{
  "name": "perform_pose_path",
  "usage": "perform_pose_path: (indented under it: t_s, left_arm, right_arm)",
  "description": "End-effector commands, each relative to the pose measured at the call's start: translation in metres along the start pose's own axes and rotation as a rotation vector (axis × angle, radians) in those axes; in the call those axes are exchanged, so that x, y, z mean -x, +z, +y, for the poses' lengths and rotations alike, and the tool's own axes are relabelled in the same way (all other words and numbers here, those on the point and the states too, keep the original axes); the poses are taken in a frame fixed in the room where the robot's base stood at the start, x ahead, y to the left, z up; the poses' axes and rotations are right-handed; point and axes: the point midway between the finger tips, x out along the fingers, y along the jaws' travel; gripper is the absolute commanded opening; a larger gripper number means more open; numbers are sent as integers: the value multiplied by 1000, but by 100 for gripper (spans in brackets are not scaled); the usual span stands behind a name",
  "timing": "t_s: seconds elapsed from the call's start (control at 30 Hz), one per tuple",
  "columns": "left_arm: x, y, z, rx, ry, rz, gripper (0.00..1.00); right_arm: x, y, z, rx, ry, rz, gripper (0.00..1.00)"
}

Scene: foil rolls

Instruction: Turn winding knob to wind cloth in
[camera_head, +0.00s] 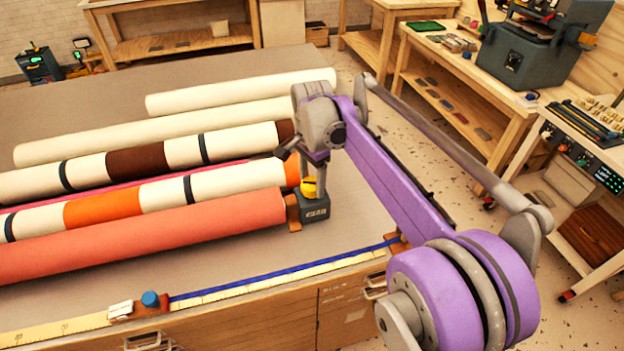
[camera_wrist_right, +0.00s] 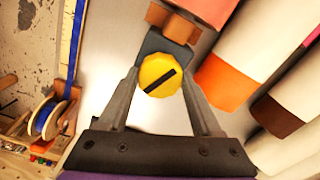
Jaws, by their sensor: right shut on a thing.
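A yellow winding knob (camera_head: 309,187) sits on a small dark grey box (camera_head: 315,208) at the right end of the salmon roll (camera_head: 150,238). In the right wrist view the knob (camera_wrist_right: 160,75) is round, with a black slanted line across its face. My right gripper (camera_head: 307,168) reaches down to it from above. Its two fingers (camera_wrist_right: 160,86) stand on either side of the knob and are shut on it. The salmon roll lies along the table, with its cloth wound around it. My left gripper is not in view.
Several striped and white rolls (camera_head: 225,91) lie behind the salmon roll. A yellow rule with a blue band (camera_head: 240,287) runs along the table's front edge, with a blue knob (camera_head: 150,299) on it. The tabletop (camera_head: 350,221) right of the box is clear.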

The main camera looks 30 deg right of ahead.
Motion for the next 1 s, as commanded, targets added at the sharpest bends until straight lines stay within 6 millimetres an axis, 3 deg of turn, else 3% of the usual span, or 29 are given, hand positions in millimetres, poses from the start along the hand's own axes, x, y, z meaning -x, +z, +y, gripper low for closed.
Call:
perform_pose_path:
  t_s: [0.3,0.8,0.83,1.0]
  left_arm:
    - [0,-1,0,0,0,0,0]
    - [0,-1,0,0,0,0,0]
    - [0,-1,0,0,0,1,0]
    - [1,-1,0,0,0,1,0]
  right_arm:
    - [0,0,0,-103,1,-1,10]
    - [-1,0,0,-120,1,-1,10]
    - [-1,0,0,-120,1,-1,69]
    - [0,0,0,-119,1,-1,96]
